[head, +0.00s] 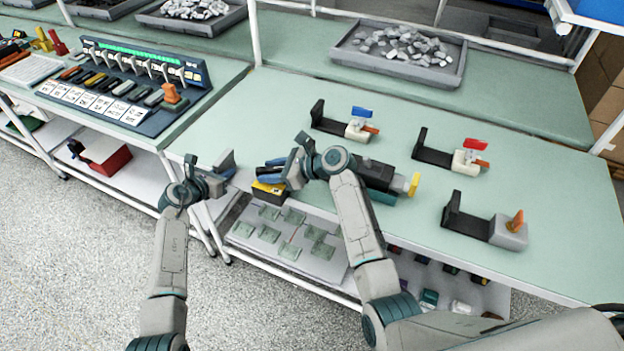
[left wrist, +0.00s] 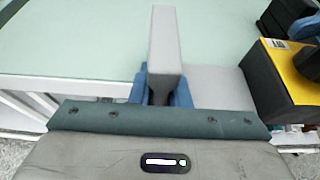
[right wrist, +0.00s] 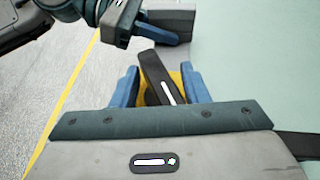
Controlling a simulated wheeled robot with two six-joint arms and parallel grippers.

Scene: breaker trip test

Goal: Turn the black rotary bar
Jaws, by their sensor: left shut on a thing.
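The black rotary bar (right wrist: 160,80) has a white mark and sits tilted on a yellow face, between the fingers of my right gripper (right wrist: 160,88) in the right wrist view. Yellow shows between the bar and the fingers, so the gripper is open around it. In the head view the yellow and black unit (head: 268,190) is at the table's front edge, partly hidden by my right gripper (head: 274,168). My left gripper (left wrist: 163,88) is shut on an upright grey block (left wrist: 166,45), left of the unit. The unit also shows in the left wrist view (left wrist: 285,85).
A black device with a yellow tip (head: 413,185) lies just right of my right gripper. Several black-armed fixtures, including one with an orange lever (head: 515,220), stand on the green table. A grey tray of metal parts (head: 440,72) is behind.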

